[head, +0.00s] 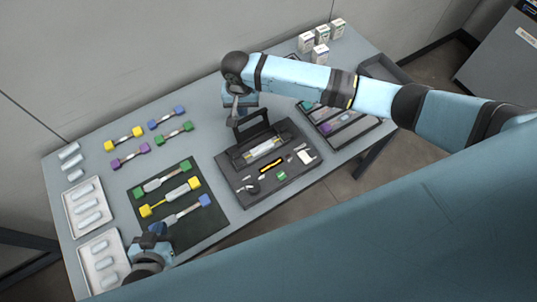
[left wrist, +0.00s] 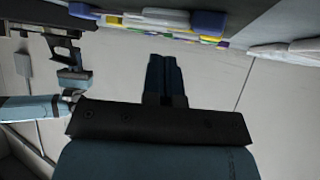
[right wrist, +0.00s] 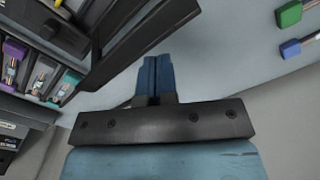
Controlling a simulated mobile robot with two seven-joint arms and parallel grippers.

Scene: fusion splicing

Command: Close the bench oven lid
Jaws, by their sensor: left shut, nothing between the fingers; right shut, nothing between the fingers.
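The bench oven (head: 240,157) is a dark box on a dark mat in the middle of the table. Its lid (head: 251,128) is a dark frame standing up, open, at the oven's back edge. A clear and yellow strip shows inside the oven. My right gripper (head: 237,112) is shut and empty behind the lid's left part; whether it touches the lid cannot be told. In the right wrist view its closed fingers (right wrist: 155,75) are close to the dark lid frame (right wrist: 150,32). My left gripper (head: 157,230) is shut and empty over the front left, near the dark green mat.
The green mat (head: 140,200) holds several coloured-end pieces, with more behind it. Trays (head: 70,212) of pale cylinders are at the left. A divided rack (head: 350,140) lies right of the oven, under my right arm. White boxes (head: 320,54) stand at the back right.

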